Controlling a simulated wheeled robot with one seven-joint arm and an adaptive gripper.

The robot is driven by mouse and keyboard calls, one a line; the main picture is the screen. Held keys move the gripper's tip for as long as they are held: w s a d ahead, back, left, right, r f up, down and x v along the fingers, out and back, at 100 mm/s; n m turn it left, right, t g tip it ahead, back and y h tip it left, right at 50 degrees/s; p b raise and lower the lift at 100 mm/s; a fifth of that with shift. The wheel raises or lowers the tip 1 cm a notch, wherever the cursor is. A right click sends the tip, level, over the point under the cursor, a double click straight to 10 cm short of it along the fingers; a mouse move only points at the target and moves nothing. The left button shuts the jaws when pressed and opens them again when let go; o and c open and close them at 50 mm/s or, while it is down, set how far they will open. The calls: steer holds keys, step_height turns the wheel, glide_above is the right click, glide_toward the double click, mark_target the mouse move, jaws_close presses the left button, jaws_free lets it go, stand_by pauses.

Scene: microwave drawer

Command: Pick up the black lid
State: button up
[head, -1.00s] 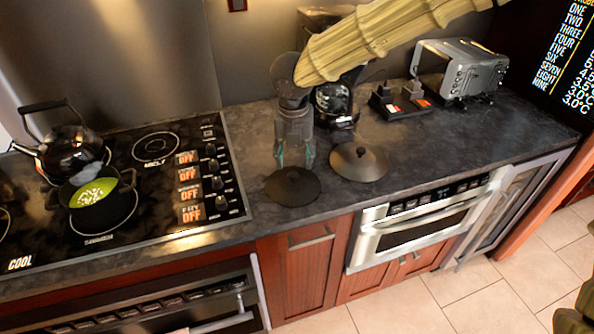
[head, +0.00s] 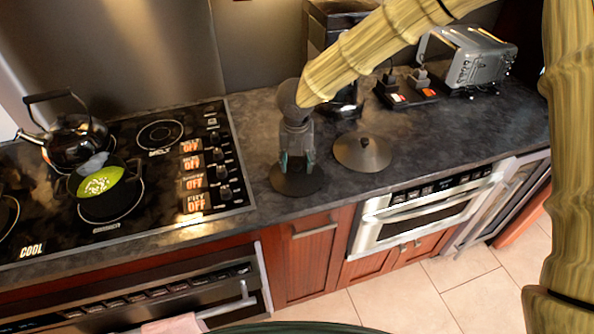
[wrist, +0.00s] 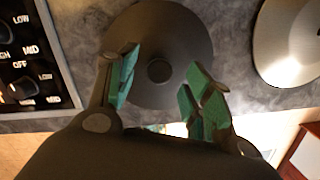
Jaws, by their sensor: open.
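The black lid (head: 300,186) lies flat on the dark counter, just right of the cooktop. In the wrist view the black lid (wrist: 160,32) shows as a dark disc with a small round knob in its middle. My gripper (head: 297,168) points down over the lid. In the wrist view its teal-padded fingers (wrist: 162,84) are spread apart on either side of the knob, with nothing between them. I cannot tell how high the fingertips are above the lid.
A greyer metal lid (head: 362,152) lies close to the right, also in the wrist view (wrist: 292,42). The cooktop (head: 130,160) with a kettle (head: 75,138) and a pot of green food (head: 100,187) is at left. A toaster (head: 480,65) stands at back right. Bare counter (head: 440,130) lies between.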

steer(key=shift+w+f, duration=0.15)
steer(key=shift+f, duration=0.8)
jaws_close()
steer(key=shift+r, duration=0.1)
